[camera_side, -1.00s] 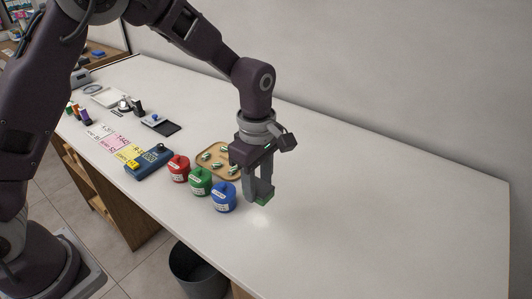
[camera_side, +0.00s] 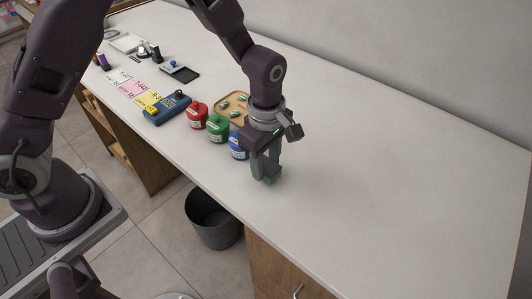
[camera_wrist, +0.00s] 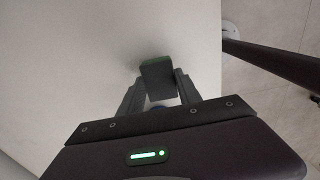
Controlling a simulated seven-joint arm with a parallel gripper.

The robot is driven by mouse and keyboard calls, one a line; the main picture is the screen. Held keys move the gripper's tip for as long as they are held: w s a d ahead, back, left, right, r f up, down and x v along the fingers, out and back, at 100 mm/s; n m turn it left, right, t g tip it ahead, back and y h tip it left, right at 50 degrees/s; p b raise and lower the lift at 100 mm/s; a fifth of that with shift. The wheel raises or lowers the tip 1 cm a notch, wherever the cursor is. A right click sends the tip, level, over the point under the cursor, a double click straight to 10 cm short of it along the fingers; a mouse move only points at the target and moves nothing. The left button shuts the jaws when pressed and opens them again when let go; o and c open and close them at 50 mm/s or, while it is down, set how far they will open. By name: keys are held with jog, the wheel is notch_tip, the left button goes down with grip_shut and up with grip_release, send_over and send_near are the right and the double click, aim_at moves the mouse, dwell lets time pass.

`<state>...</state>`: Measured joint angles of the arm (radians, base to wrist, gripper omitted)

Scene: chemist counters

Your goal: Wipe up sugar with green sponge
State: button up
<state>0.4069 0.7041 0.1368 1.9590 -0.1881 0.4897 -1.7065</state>
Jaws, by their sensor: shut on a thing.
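My gripper (camera_side: 266,178) is shut on the green sponge (camera_side: 274,181), low over the white counter (camera_side: 400,190) near its front edge. In the wrist view the dark green sponge (camera_wrist: 156,77) sits between the two fingertips of my gripper (camera_wrist: 156,88). The sponge appears at or very near the counter surface; I cannot tell whether it touches. I cannot make out sugar in either current view.
Red (camera_side: 196,116), green (camera_side: 218,129) and partly hidden blue (camera_side: 237,147) jars stand to the left of my gripper. A tan tray (camera_side: 231,101) lies behind them. A blue device (camera_side: 166,108) sits farther left. A dark bin (camera_side: 213,218) stands below. The right counter is clear.

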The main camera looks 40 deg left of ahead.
aim_at(281, 160)
jog(key=shift+f, duration=1.15)
jog(key=shift+w+r, duration=0.3)
jog(key=shift+w, duration=0.15)
jog(key=shift+c, duration=0.7)
jog(key=shift+w+f, duration=0.15)
jog(key=shift+w, duration=0.65)
jog(key=shift+w+f, duration=0.15)
jog(key=shift+w, duration=2.05)
jog(key=shift+s, duration=3.25)
jog(key=shift+s+a, duration=0.15)
jog(key=shift+s, duration=0.1)
jog(key=shift+a, duration=0.4)
jog(key=shift+w, duration=3.5)
jog(key=shift+s, duration=3.55)
jog(key=shift+w+r, duration=0.1)
jog(key=shift+r, duration=4)
